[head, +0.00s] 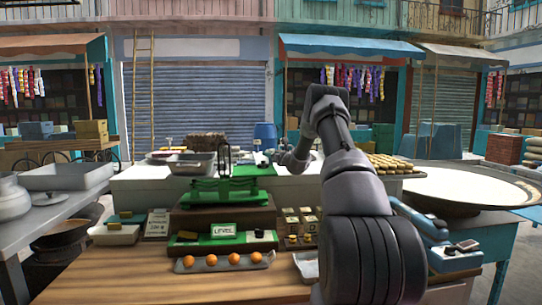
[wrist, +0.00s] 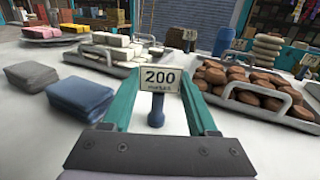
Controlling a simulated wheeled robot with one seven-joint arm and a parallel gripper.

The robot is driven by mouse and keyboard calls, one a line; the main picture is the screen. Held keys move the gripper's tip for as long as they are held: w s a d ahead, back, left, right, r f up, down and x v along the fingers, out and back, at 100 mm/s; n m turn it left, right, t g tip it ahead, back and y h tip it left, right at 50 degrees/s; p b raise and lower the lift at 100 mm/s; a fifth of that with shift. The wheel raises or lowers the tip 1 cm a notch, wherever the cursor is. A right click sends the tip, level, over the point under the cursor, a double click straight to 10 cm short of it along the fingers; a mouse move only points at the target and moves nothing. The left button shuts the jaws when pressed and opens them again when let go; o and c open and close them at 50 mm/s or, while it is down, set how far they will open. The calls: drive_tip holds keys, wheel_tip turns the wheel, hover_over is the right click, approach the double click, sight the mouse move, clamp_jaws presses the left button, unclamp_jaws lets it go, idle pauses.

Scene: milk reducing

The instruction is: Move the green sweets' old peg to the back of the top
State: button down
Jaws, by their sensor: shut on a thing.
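A price peg with a dark blue stem (wrist: 156,112) and a pale card (wrist: 160,79) reading 200 stands upright between my fingers in the wrist view. My gripper (wrist: 157,88) is shut on it, with one teal finger on each side of the card. In the head view my gripper (head: 290,163) is over the white counter top, right of the green scale, and the peg is too small to make out there. I cannot pick out any green sweets in either view.
In the wrist view, a tray of pale blocks (wrist: 85,57) is ahead left and a tray of brown round sweets (wrist: 285,110) ahead right. Grey and blue folded stacks (wrist: 80,96) lie at left. White counter shows between the trays.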

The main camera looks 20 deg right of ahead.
drive_tip(key=shift+f, duration=0.15)
drive_tip(key=shift+c, duration=0.9)
unclamp_jaws()
